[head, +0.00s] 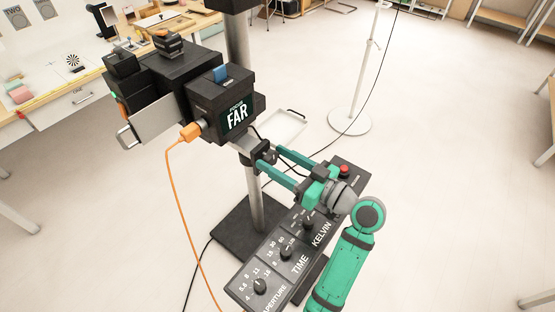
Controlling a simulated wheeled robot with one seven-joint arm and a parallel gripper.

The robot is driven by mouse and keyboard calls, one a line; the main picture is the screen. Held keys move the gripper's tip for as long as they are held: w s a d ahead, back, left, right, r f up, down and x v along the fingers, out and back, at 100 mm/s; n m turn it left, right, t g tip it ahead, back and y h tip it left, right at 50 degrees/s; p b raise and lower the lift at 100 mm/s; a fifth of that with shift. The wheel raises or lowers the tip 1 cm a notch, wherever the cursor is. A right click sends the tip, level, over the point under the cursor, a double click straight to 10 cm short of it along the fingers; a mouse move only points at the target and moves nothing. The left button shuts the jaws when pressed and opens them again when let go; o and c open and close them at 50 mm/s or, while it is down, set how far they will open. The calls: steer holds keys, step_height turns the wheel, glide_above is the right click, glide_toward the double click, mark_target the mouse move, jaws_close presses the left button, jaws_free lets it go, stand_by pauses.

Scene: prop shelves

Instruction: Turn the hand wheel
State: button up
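I cannot clearly make out a hand wheel. A small dark round part (263,158) sits on the column just below that box and may be the wheel, partly hidden by my fingers. My gripper (269,157) reaches up and left with its two green fingers spread apart, the tips on either side of or just before this dark part. I cannot tell whether they touch it.
A tilted panel (273,268) with several knobs and a red button (344,170) lies below my gripper. An orange cable (176,200) hangs at the left from an orange plug. A small tray (283,128) is behind the column.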

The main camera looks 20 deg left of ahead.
steer(key=c, duration=0.8)
steer(key=n, duration=0.5)
steer(key=shift+s+n, duration=0.15)
steer(key=shift+n, duration=0.15)
steer(key=n, duration=0.6)
steer(key=shift+s+a+f, duration=0.1)
steer(key=o, duration=1.1)
steer(key=shift+c, duration=0.2)
